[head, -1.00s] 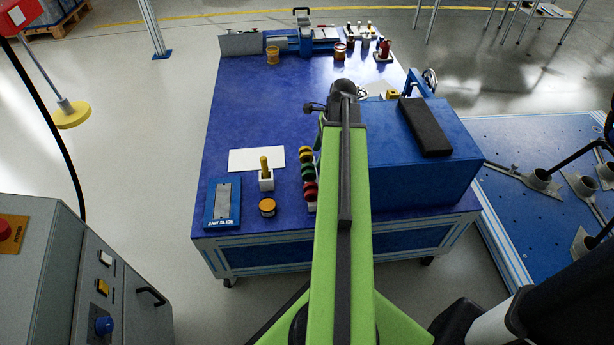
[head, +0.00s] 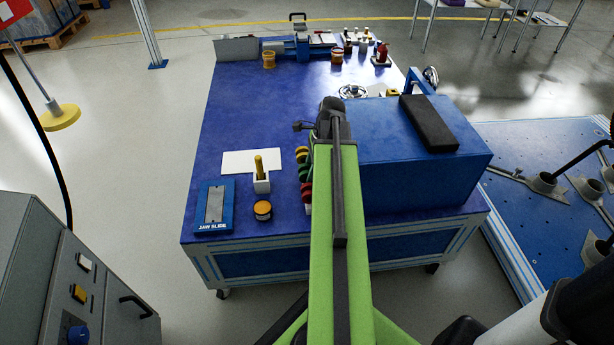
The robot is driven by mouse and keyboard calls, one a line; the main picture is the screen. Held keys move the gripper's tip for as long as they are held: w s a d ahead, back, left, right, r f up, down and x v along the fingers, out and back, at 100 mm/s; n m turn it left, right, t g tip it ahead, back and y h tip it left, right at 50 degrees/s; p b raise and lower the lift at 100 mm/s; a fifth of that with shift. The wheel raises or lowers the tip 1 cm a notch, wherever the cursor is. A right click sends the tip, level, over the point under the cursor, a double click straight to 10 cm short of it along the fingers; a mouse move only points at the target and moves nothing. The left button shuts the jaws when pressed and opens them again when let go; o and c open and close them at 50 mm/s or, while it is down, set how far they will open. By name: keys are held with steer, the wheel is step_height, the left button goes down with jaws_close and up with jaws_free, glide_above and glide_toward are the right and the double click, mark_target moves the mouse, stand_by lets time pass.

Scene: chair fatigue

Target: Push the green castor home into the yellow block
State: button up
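A row of coloured castors, yellow, green and red, stands on the blue table, partly hidden by my arm. The green castor (head: 304,172) is in the middle of the row, just left of my green arm. A small yellow block (head: 393,92) shows at the back, behind the large blue box, mostly hidden by it. My arm reaches forward over the table, and its dark end (head: 333,107) is beside the box's left side. A small dark part sticks out left of that end. My fingers cannot be made out, so I cannot tell whether they are open or hold anything.
The large blue box (head: 420,165) with a black pad (head: 428,124) stands close right of my arm. A white holder (head: 261,184) with a yellow peg, an orange-topped jar (head: 263,211) and a jaw slide tray (head: 214,207) are left. The table's middle left is clear.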

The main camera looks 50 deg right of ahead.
steer(key=c, duration=0.7)
steer(key=shift+r+p, duration=1.75)
step_height(320, 180, up, 4)
steer(key=p, duration=0.4)
steer(key=shift+r, duration=0.1)
